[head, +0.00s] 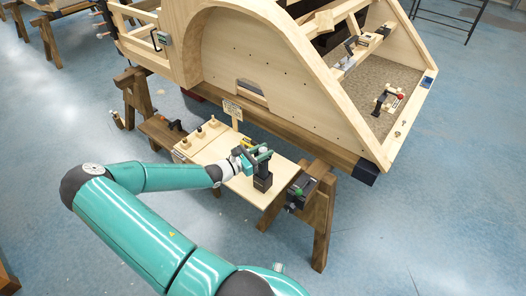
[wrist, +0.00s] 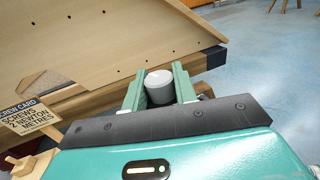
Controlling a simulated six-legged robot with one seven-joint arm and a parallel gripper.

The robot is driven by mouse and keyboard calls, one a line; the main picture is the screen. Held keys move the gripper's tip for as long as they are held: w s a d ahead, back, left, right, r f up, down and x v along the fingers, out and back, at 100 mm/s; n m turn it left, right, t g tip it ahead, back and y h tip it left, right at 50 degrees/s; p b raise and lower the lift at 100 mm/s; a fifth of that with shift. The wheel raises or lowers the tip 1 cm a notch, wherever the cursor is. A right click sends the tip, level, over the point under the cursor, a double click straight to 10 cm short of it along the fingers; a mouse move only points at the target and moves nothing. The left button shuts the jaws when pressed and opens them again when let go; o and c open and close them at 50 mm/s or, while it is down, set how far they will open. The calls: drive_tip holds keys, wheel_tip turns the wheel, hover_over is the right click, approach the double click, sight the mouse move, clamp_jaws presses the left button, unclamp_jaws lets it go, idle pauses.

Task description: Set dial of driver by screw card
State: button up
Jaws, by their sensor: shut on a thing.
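The driver (head: 262,181) stands upright on the pale work board (head: 240,186), its black base towards the board's right side. My gripper (head: 257,157) is at the top of the driver. In the wrist view, my gripper (wrist: 160,88) has its two green fingers on either side of a grey, round-topped piece (wrist: 159,77), which looks like the driver's dial. No dial marks can be read. The screw card (wrist: 29,118) at the left reads "SCREWS 2 NEWTON METRES"; it also stands behind the board in the head view (head: 232,109).
Several wooden pegs (head: 199,132) stand along the board's left side. A black tool (head: 300,190) hangs at the bench's right end. The large wooden bodyframe (head: 260,65) rises close behind the bench.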

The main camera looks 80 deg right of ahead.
drive_tip(key=m+g+y, duration=0.2)
drive_tip(key=y, duration=0.1)
drive_tip(key=m+g+y, duration=0.2)
drive_tip(key=m+y, duration=0.1)
drive_tip(key=y, duration=0.1)
drive_tip(key=shift+d+g, duration=0.1)
drive_tip(key=shift+g, duration=0.3)
drive_tip(key=m+y, duration=0.3)
drive_tip(key=y, duration=0.1)
drive_tip(key=m+g+y, duration=0.1)
drive_tip(key=m+y, duration=0.2)
drive_tip(key=y, duration=0.1)
drive_tip(key=shift+y, duration=0.3)
drive_tip(key=o, duration=1)
drive_tip(key=shift+c, duration=0.2)
